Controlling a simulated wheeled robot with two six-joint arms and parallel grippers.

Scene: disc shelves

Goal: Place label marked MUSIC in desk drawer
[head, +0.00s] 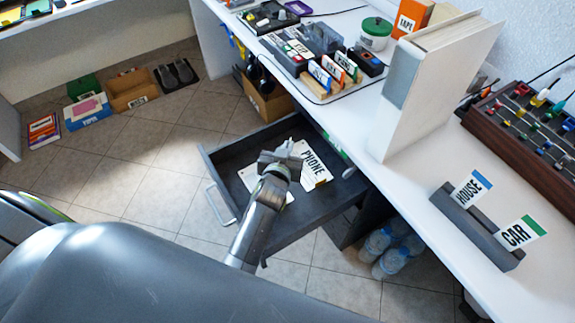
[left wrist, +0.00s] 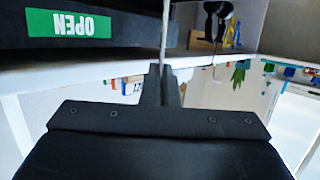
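The desk drawer (head: 222,166) is pulled open in the head view. A white label reading PHONE (head: 316,168) is at its right side, and another white card (head: 248,180) shows in it, partly hidden by my left arm. My left gripper (head: 284,154) is over the drawer, beside the PHONE label. In the left wrist view the fingers (left wrist: 164,86) are close together, with a thin pale card (left wrist: 163,30) seen edge-on between them. Its face is not readable there. I cannot read MUSIC on any label. My right gripper is in neither view.
A grey holder (head: 474,232) on the desk carries HOUSE (head: 471,190) and CAR (head: 521,232) labels. A tall white binder (head: 425,85) stands on the desk. A green OPEN sticker (left wrist: 68,24) is close in the left wrist view. Water bottles (head: 392,252) stand under the desk.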

